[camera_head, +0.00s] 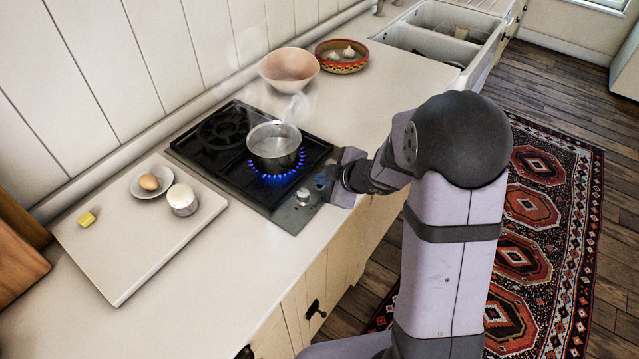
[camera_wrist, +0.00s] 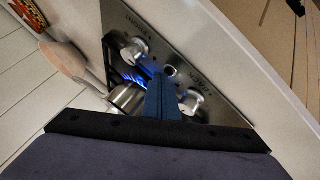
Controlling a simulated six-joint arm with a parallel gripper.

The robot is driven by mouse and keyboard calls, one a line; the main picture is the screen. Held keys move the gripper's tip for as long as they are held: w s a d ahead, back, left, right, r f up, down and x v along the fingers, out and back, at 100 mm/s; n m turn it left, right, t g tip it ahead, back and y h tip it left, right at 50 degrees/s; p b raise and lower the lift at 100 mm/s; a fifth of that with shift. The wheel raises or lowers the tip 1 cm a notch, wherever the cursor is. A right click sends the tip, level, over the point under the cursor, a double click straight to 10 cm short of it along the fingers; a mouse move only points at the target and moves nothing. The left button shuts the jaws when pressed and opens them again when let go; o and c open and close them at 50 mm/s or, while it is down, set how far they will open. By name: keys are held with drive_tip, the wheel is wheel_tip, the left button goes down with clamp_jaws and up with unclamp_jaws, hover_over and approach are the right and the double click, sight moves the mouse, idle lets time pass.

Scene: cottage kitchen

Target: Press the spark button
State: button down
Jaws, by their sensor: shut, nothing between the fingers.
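The spark button (camera_wrist: 170,71) is a small round button on the hob's steel control panel (camera_wrist: 222,106), between two metal knobs. My gripper (camera_wrist: 157,74) is shut and empty, its fingertips right beside the button in the wrist view. I cannot tell whether they touch the panel. In the head view my gripper (camera_head: 326,181) is low over the panel's front strip and hides the button. One knob (camera_wrist: 192,101) is on the right in the wrist view, the other knob (camera_wrist: 134,50) on the left. Blue flames (camera_head: 278,177) burn under the steaming pot.
The metal pot (camera_head: 274,146) stands on the lit burner, close to my gripper. A pale board (camera_head: 120,270) with an egg dish, a white-topped jar and a yellow piece lies left. A pinkish bowl (camera_head: 289,69) and patterned bowl (camera_head: 342,66) stand behind. Counter in front is clear.

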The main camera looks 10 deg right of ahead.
drive_tip(key=shift+r, duration=0.1)
drive_tip(key=shift+r+p, duration=0.35)
drive_tip(key=shift+p, duration=0.25)
wheel_tip(320, 180, up, 6)
drive_tip(key=p, duration=0.6)
drive_tip(key=shift+d+f, duration=0.1)
idle(0.8)
